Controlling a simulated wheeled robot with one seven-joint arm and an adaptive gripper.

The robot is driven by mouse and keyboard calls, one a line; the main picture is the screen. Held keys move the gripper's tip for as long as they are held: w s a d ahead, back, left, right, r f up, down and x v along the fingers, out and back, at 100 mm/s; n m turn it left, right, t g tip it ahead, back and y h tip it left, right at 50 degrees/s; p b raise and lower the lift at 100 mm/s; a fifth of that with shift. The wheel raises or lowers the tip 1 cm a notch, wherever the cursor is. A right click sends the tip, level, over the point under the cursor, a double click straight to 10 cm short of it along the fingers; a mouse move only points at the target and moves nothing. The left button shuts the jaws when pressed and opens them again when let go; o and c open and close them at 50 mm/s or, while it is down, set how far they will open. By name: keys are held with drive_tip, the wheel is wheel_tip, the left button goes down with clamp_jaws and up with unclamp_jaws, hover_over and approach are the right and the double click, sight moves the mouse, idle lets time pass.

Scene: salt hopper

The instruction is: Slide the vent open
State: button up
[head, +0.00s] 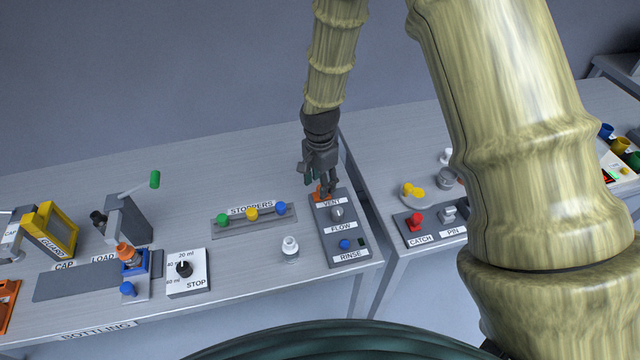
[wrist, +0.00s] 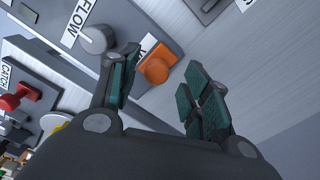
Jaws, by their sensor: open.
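The vent is an orange slider (head: 318,192) at the back of the grey panel, beside the VENT label (head: 331,203). In the wrist view the orange vent knob (wrist: 156,70) shows between the spread fingers, nearer the left one. My gripper (head: 322,184) is open and empty, pointing down over the back end of the panel. The fingertips in the wrist view (wrist: 160,85) stand apart on either side of the knob. Whether a finger touches the knob cannot be told. In the head view the fingers partly hide the vent.
The same panel (head: 329,238) carries a grey FLOW knob (head: 337,213) and a blue RINSE button (head: 345,244). A stoppers rack (head: 236,226) stands to its left, with a small white-topped bottle (head: 290,248) nearby. A gap separates this bench from the one with the CATCH lever (head: 415,220).

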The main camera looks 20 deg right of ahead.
wheel_tip(320, 180, up, 11)
drive_tip(key=shift+f, duration=0.15)
idle(0.4)
